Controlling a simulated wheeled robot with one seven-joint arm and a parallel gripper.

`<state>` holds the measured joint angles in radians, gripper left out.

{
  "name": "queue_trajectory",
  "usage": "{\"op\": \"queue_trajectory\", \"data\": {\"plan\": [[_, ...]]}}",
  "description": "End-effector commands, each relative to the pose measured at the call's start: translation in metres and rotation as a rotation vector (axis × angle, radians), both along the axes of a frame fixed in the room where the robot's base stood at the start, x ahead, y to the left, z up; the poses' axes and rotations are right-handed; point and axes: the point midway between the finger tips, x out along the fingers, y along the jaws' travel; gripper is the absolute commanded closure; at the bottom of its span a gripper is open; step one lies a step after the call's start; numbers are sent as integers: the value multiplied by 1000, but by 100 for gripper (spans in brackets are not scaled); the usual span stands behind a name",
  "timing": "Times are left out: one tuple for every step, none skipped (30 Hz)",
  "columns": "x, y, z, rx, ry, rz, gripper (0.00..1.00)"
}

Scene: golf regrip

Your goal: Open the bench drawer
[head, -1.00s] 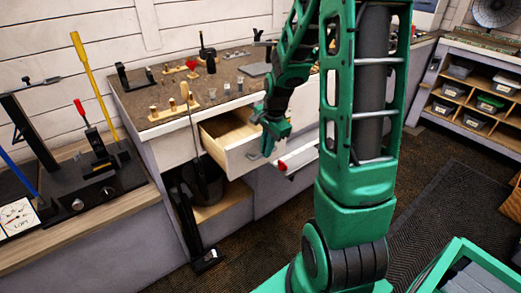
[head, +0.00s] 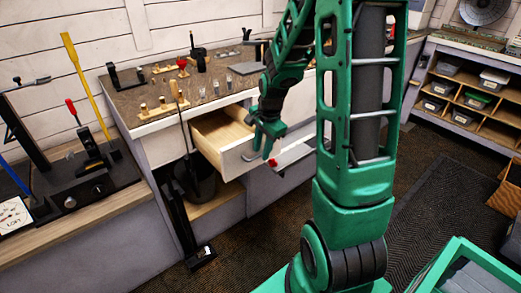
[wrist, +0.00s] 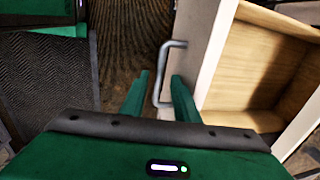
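The bench drawer (head: 238,157) is pulled well out of the bench, and its empty-looking light wood inside shows. It also shows at the right of the wrist view (wrist: 250,75). Its grey bar handle (wrist: 160,80) is on the drawer front. My gripper (wrist: 160,82) is at the handle, with one fingertip on each side of the bar. The fingers are apart, with gaps to the bar visible, so it looks open. In the head view my gripper (head: 262,152) is just in front of the drawer front.
The bench top (head: 135,98) carries small tools and wooden pegs. A dark bin (head: 200,185) with a club in it stands under the drawer's left side. A side bench with a black device (head: 90,190) is at left. Dark floor (head: 270,215) lies open before the bench.

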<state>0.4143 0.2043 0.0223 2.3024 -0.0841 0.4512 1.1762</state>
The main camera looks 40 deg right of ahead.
Motion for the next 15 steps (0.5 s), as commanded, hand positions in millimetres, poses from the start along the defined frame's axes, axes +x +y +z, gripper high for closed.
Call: {"op": "queue_trajectory", "data": {"plan": [[0, 1, 0, 1, 1, 1, 72], [0, 1, 0, 1, 1, 1, 72], [0, 1, 0, 2, 1, 1, 72], [0, 1, 0, 2, 1, 1, 72], [0, 1, 0, 2, 1, 2, 72], [-1, 1, 1, 2, 1, 2, 72], [-1, 1, 2, 2, 0, 2, 72], [-1, 1, 4, 2, 0, 2, 72], [-1, 1, 8, 2, -1, 2, 72], [-2, 1, 11, 2, -1, 2, 72], [-2, 1, 15, 2, -1, 2, 72], [-3, 1, 22, 1, -3, 2, 72], [-4, 1, 26, 1, -2, 2, 72], [-5, 1, 32, 1, -3, 2, 72], [-7, 1, 40, 1, -3, 2, 72]]}}
